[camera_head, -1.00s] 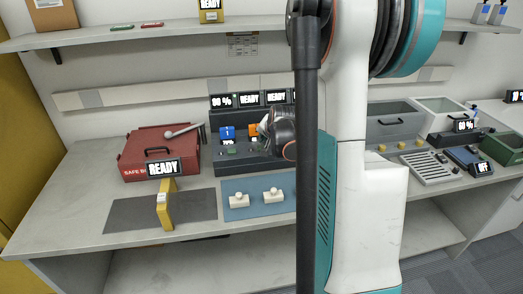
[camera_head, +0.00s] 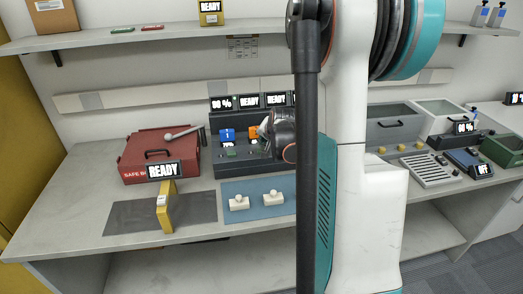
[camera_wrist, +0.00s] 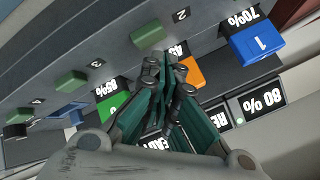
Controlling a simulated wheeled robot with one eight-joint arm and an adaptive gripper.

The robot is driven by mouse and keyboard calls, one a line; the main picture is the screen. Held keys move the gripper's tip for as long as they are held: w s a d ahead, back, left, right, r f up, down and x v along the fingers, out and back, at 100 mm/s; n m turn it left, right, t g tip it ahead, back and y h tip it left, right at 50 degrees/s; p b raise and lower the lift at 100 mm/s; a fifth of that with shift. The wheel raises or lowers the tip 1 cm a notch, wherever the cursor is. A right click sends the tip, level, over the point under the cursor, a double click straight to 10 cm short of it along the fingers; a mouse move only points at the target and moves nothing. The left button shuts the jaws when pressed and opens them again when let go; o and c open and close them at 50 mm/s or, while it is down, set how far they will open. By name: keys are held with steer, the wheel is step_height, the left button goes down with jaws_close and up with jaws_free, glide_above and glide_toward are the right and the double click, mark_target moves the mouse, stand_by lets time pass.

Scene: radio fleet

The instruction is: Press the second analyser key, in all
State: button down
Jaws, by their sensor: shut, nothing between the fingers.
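The analyser (camera_head: 245,168) is a dark grey bank of bays on the bench, partly hidden behind my arm in the head view. In the wrist view it shows green keys along its front. One key (camera_wrist: 148,35) lies beside what looks like the mark 2, another (camera_wrist: 71,83) beside a 3, and another (camera_wrist: 19,116) beside a 4. My gripper (camera_wrist: 167,68) is shut and empty. Its tips appear close to the key by the 2, in front of an orange block (camera_wrist: 192,72); contact cannot be told. In the head view my gripper (camera_head: 265,130) is mostly hidden.
A blue block marked 1 (camera_wrist: 257,42) and a green block (camera_wrist: 113,106) stand in neighbouring bays. A red box (camera_head: 135,165) is left of the analyser. A blue mat (camera_head: 258,211) with two white pieces and a yellow stand (camera_head: 166,210) are in front.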

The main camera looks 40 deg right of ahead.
steer(key=shift+f+b, duration=0.35)
steer(key=shift+f, duration=0.1)
steer(key=shift+f+b, duration=0.4)
steer(key=shift+f, duration=0.05)
stand_by(0.8)
steer(key=shift+r, duration=0.1)
steer(key=shift+r+p, duration=0.65)
steer(key=shift+r, duration=0.2)
steer(key=shift+r+p, duration=1.8)
steer(key=shift+r, duration=0.65)
